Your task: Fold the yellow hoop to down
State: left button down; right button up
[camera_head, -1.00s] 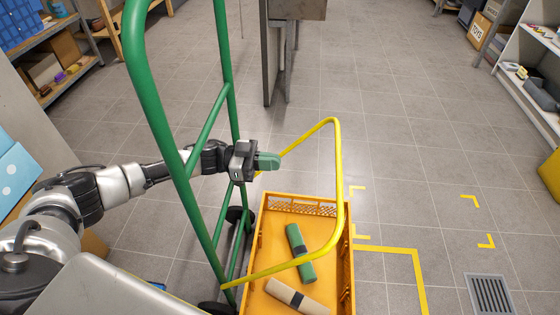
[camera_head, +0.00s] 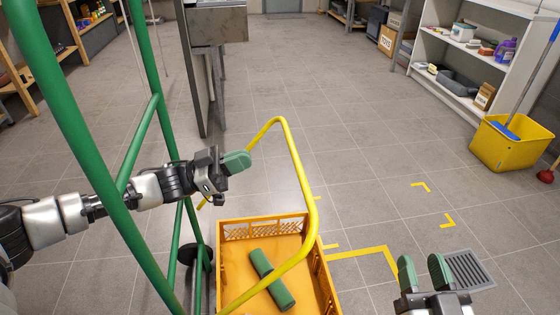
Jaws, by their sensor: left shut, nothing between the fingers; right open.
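The yellow hoop (camera_head: 304,188) is a bent tube standing up over the orange crate (camera_head: 264,228), tilted, with its lower end near the green frame. My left gripper (camera_head: 238,162) has green fingertips and is shut with nothing in it. It is beside the hoop's upper left part, and I cannot tell whether it touches the tube. My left arm reaches past the green frame (camera_head: 100,165). My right gripper (camera_head: 424,270) is open and empty at the lower right, over the floor, apart from the hoop.
A green roll (camera_head: 272,278) lies in the crate. A floor drain (camera_head: 468,270) is behind my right gripper. A yellow mop bucket (camera_head: 510,143) and white shelves (camera_head: 462,75) stand at the right. The floor between hoop and bucket is clear.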

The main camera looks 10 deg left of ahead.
aim_at(295, 165)
pick_arm(q)
jog(key=w+d+b, duration=0.2)
jog(key=w+d, duration=0.1)
jog(key=d, duration=0.4)
jog(key=shift+d+f, duration=0.2)
jog(key=shift+d, duration=0.1)
pick_arm(e)
jog(key=s+r+t+y, duration=0.2)
jog(key=s+r+t, duration=0.1)
jog(key=r+t, duration=0.3)
jog(key=shift+s+a, duration=0.15)
jog(key=shift+s, duration=0.05)
pick_arm(q)
jog(key=shift+w, duration=0.1)
